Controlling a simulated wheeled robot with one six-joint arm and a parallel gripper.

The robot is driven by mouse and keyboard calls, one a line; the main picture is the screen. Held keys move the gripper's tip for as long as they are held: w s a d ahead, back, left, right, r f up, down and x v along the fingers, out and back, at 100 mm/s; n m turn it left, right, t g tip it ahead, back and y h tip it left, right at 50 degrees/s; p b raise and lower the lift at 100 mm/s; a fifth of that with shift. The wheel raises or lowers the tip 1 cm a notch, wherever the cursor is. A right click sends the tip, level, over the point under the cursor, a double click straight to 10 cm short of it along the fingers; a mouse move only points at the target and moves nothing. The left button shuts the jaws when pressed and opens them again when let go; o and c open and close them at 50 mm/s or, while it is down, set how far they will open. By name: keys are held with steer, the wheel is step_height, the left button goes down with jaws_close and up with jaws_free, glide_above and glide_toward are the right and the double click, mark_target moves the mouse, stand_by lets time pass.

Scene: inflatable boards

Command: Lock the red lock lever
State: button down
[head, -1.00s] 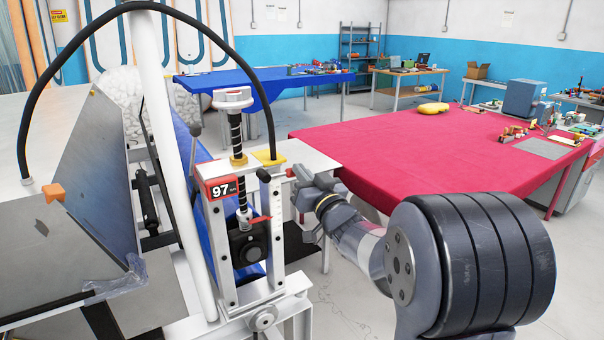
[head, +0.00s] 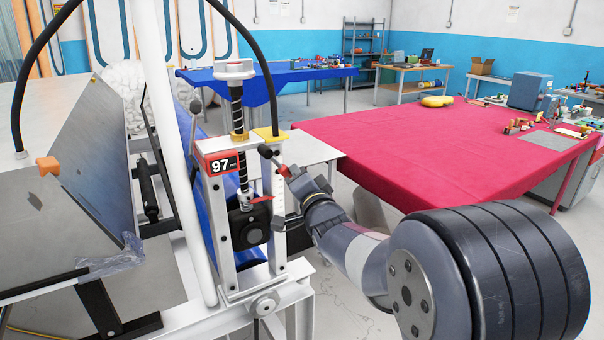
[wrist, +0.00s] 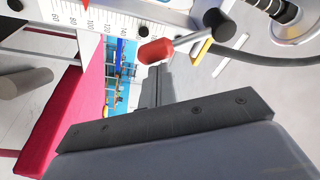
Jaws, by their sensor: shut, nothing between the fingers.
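The lock lever has a red grip (head: 284,171) on a short rod from a black hub (head: 265,151), on the right side of the white machine frame. The lever slants down to the right from its hub. In the wrist view the red grip (wrist: 155,51) shows just beyond my fingertips, with the black hub (wrist: 219,24) to its right. My gripper (head: 296,181) is shut and empty, right at the grip's lower right; it also shows in the wrist view (wrist: 157,75). I cannot tell whether the fingertips touch the grip.
A display (head: 223,165) reading 97 and a threaded spindle (head: 236,105) stand beside the lever. A ruler scale (wrist: 100,20) with a red pointer runs along the frame. A red-covered table (head: 420,150) is behind to the right. A black hose (head: 262,75) arches over the machine.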

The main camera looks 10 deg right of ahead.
steer(key=shift+s+a+f+m+g+h+b, duration=0.15)
steer(key=shift+s+a+f+m+g+b, duration=0.35)
steer(key=shift+m, duration=0.75)
steer(key=shift+w+a+f+m+t+h+b, duration=0.1)
steer(key=shift+a+f+m+b, duration=0.15)
steer(key=shift+a+m+b, duration=0.85)
steer(key=shift+s+a+f+m+g+h+b, duration=0.15)
steer(key=shift+s+a+f+m+g+b, duration=0.2)
steer(key=shift+m, duration=1.1)
steer(key=shift+f, duration=0.15)
